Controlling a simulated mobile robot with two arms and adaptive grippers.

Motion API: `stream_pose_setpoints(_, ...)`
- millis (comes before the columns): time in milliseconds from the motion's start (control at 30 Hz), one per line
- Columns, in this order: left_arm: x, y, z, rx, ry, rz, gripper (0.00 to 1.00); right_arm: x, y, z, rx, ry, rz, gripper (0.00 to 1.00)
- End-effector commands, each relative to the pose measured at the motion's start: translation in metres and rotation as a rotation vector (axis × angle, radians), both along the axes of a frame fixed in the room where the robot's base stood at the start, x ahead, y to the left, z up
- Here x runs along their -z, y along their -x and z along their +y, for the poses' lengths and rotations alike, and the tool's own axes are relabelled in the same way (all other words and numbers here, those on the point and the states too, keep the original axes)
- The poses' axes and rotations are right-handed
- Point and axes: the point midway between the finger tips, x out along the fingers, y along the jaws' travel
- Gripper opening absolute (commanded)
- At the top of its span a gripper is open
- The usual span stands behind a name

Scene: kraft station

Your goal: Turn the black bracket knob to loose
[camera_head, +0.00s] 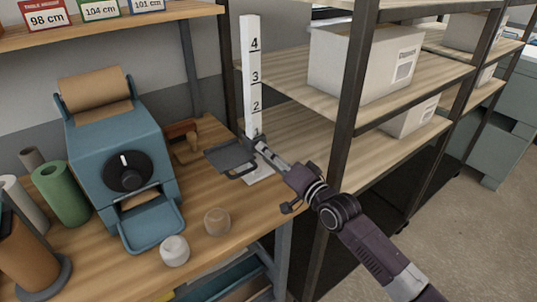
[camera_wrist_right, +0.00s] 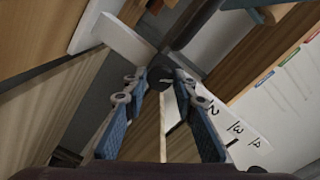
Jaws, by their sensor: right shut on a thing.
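The black bracket knob (camera_wrist_right: 158,79) is between the fingertips of my right gripper (camera_wrist_right: 161,75) in the right wrist view. My right gripper (camera_head: 264,148) is shut on it at the white post (camera_head: 250,75), which is marked 2, 3 and 4. In the head view the fingers largely hide the knob. A dark grey bracket (camera_head: 228,157) with a flat plate sticks out to the left of the post, low above the table. The numbered post also shows in the right wrist view (camera_wrist_right: 225,125). The knob's turn angle cannot be read. My left gripper is not in view.
A blue dispenser (camera_head: 112,150) with a brown paper roll and black dial stands left on the wooden table (camera_head: 290,205). A wooden stamp (camera_head: 183,138) and two round pieces (camera_head: 174,250) stand nearby. A shelf rack with a dark upright (camera_head: 350,110) and white boxes (camera_head: 360,62) is close on the right.

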Motion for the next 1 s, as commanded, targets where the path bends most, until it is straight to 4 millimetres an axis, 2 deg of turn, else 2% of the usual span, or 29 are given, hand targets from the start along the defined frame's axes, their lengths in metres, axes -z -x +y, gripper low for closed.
stream_pose_setpoints(400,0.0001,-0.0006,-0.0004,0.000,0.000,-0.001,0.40,0.0030,0.0006,0.0001,-0.001,0.008,0.001,0.01)
stream_pose_setpoints(433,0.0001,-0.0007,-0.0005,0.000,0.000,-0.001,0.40,0.0031,0.0006,0.0001,-0.001,0.008,0.001,0.28)
stream_pose_setpoints(567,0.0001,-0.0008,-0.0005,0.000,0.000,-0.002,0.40,0.0025,0.0004,-0.0001,0.000,0.008,0.001,0.43)
stream_pose_setpoints(867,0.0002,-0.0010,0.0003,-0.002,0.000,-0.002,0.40,0.0011,0.0010,-0.0006,0.000,0.006,-0.002,0.43)
stream_pose_setpoints(1000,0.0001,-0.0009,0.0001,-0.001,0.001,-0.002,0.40,0.0024,0.0093,-0.0069,0.000,0.006,0.000,0.43)
